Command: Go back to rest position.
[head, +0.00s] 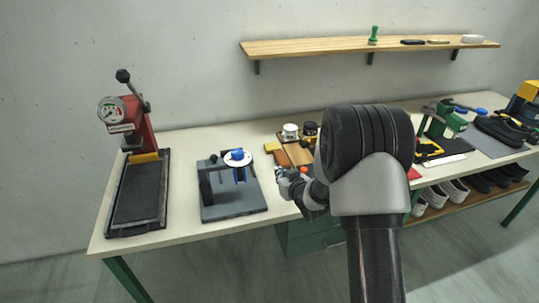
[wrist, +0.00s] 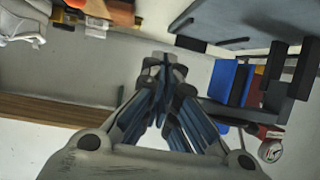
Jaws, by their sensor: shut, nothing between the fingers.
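My gripper (wrist: 160,70) is shut and empty in the wrist view, its fingertips together near the middle. In the head view my arm stands in front of the bench, and my gripper (head: 282,175) shows small at its left, near the front edge of the table (head: 270,212). It is to the right of the grey fixture with a blue part (head: 238,156). Part of my gripper is hidden behind my own arm.
A red press with a gauge (head: 130,125) stands at the left of the table. A wooden board with small jars (head: 291,150) lies behind my gripper. A green tool (head: 445,120) and shoes (head: 500,130) are at the right. A wall shelf (head: 330,46) hangs above.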

